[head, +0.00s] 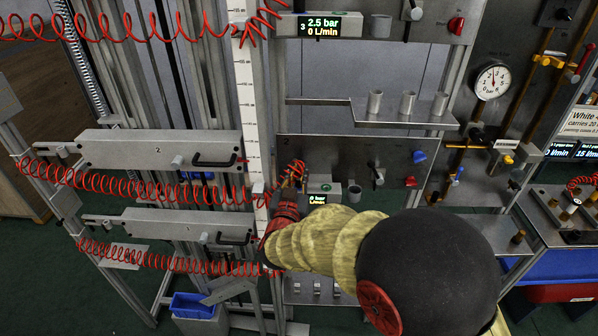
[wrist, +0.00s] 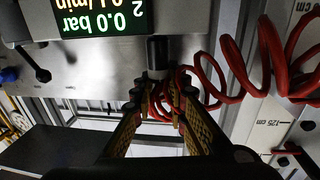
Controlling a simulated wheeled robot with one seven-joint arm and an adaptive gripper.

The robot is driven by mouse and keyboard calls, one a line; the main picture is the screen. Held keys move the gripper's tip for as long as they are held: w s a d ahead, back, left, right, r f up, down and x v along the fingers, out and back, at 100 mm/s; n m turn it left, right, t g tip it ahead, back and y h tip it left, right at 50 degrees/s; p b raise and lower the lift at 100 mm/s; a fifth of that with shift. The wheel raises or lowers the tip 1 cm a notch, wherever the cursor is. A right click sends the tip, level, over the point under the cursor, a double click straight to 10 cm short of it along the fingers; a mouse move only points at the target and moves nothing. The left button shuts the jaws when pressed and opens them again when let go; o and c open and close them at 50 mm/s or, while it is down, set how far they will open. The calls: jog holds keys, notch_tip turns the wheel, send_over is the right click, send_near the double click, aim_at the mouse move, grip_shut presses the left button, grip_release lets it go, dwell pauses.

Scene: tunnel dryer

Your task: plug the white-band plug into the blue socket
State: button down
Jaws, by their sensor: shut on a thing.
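My gripper (head: 291,178) is at the middle panel, left of the small pressure display, with a red coiled hose around it. In the wrist view my gripper (wrist: 160,92) has its fingertips shut on a dark cylindrical plug (wrist: 157,52) with a pale band near the fingers. The plug's dark end lies against or just in front of the grey block in the picture; I cannot tell whether it touches. The fingers partly hide the plug. I cannot make out a blue socket for certain. A blue knob (head: 418,155) sits on the panel to the right.
The display (wrist: 103,17) reads 0.0 bar. Red coiled hose (wrist: 235,70) hangs close to the right of my fingers. A white measuring post (head: 246,110) stands just left of my gripper. Grey cups (head: 408,103) stand on a shelf above.

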jog(key=c, duration=1.7)
grip_release()
jog(key=shift+f, duration=0.1)
jog(key=shift+s+a, duration=0.3)
jog(key=shift+s, duration=1.65)
jog(key=shift+s+a, duration=0.35)
jog(key=shift+s, duration=1.65)
jog(key=shift+s+a, duration=0.3)
jog(key=shift+s, duration=1.65)
